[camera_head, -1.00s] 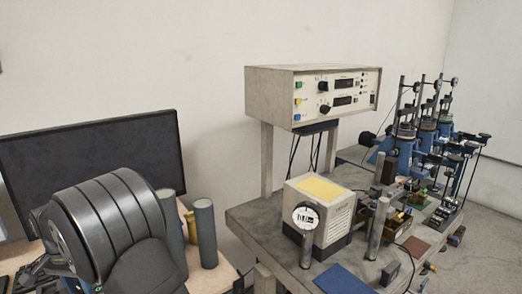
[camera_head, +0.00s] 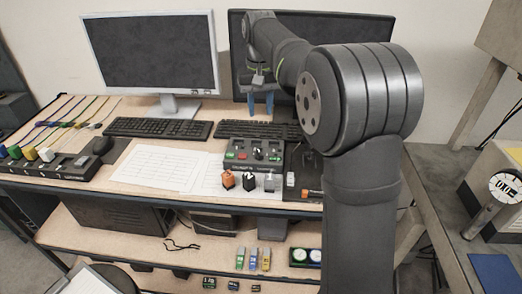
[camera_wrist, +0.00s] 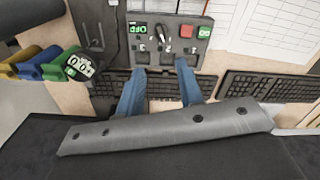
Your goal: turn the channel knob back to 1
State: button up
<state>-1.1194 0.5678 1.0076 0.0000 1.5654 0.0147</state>
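A dark control box (camera_head: 253,153) stands on the desk in the head view, with coloured buttons, a knob (camera_head: 259,153) and small switches on top. In the wrist view the control box (camera_wrist: 158,52) shows at the top, upside down. There its knob (camera_wrist: 163,31) has a dark and white pointer, beside a red button (camera_wrist: 189,31) and a green display (camera_wrist: 138,29); I cannot read which number the knob points to. My gripper (camera_head: 260,104) is open and empty behind the box, above the keyboard. Its blue fingers also show in the wrist view (camera_wrist: 158,75), apart from the box.
A keyboard (camera_head: 157,128) and a monitor (camera_head: 150,52) stand left; a second, dark monitor (camera_head: 345,32) is behind my arm. Orange, black and grey pieces (camera_head: 249,181) sit at the desk's front edge. White papers (camera_head: 160,167) lie left of the box.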

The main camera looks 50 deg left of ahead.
aim_at(261, 154)
jog(key=shift+n, duration=0.7)
notch_tip(261, 154, down, 16)
jog(key=shift+s+d+r, duration=0.1)
jog(key=shift+d+r, duration=0.05)
grip_shut()
